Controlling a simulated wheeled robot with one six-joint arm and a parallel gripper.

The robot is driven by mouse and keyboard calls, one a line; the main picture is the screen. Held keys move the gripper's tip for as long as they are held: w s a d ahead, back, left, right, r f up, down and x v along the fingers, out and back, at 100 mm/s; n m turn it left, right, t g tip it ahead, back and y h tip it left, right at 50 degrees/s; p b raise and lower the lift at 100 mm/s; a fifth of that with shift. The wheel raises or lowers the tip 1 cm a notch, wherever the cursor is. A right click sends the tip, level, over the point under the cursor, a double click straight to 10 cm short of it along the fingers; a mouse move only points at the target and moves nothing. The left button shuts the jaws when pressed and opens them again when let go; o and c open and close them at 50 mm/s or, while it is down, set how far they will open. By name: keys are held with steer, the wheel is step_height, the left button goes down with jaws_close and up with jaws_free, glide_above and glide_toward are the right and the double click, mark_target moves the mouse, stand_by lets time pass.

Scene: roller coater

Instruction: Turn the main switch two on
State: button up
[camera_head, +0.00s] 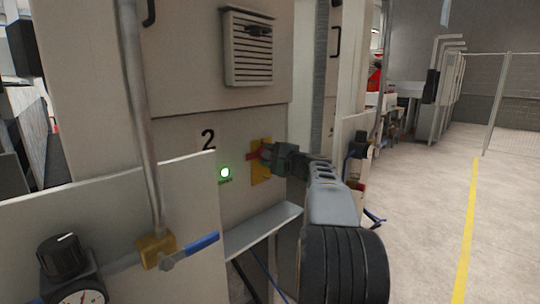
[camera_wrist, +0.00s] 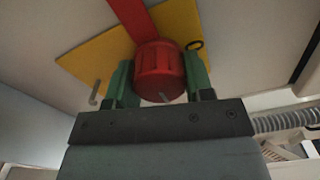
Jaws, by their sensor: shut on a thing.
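The main switch two is a red rotary knob (camera_wrist: 160,70) on a yellow plate (camera_head: 260,172), on the beige cabinet panel below the number 2 (camera_head: 208,139). In the wrist view the yellow plate (camera_wrist: 90,58) looks tilted behind the knob, and a red bar (camera_wrist: 131,18) runs from the knob to the upper left. My gripper (camera_head: 268,156) is at the switch, its green fingers (camera_wrist: 158,85) shut on the knob from both sides. In the head view the gripper hides part of the knob. A round green light (camera_head: 225,173) is lit left of the plate.
A grey pipe (camera_head: 142,110) with a blue-handled valve (camera_head: 190,250) stands at the left front, near a black regulator knob and gauge (camera_head: 78,297). A metal ledge (camera_head: 262,228) juts out below the switch. Open floor (camera_head: 425,220) lies to the right.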

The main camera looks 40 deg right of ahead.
steer(key=o, duration=0.9)
steer(key=shift+s, duration=0.1)
steer(key=s, duration=0.4)
steer(key=s+d+b, duration=0.1)
steer(key=s, duration=0.4)
steer(key=s+d, duration=0.1)
steer(key=s, duration=0.3)
steer(key=shift+s+d+b, duration=0.2)
steer(key=shift+d+b, duration=0.05)
steer(key=shift+b, duration=0.1)
